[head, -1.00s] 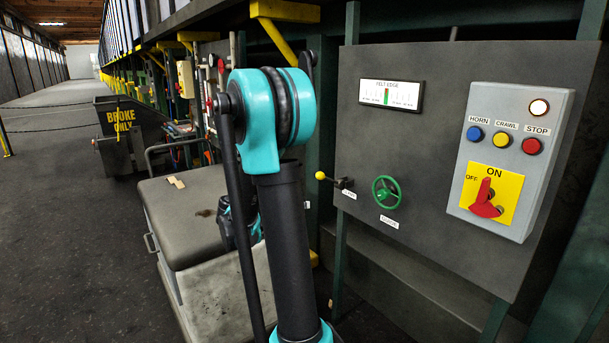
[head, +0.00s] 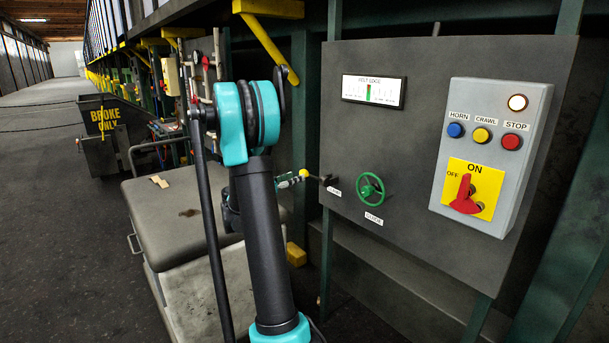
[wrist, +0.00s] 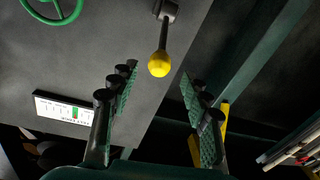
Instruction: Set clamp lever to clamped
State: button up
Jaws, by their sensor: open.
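The clamp lever is a short dark rod with a yellow ball knob (head: 303,173), on the lower left of the grey panel, with a small white label by its pivot. In the wrist view the yellow knob (wrist: 159,64) is just beyond the gap between my fingertips, and its rod runs up to a pivot on the panel. My gripper (wrist: 156,82) is open and empty, with a finger on each side of the gap. In the head view my gripper (head: 290,180) is partly hidden by my arm and points right, close to the knob.
A green handwheel (head: 370,188) is right of the lever. A control box (head: 490,150) with buttons and a red rotary switch is farther right. A felt edge gauge (head: 374,90) is above. A grey padded bench (head: 170,215) stands left of my arm.

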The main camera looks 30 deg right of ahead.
aim_at(305, 173)
jog(key=d, duration=0.4)
jog(key=w+d, duration=0.1)
jog(key=d, duration=0.1)
jog(key=shift+d, duration=0.2)
grip_shut()
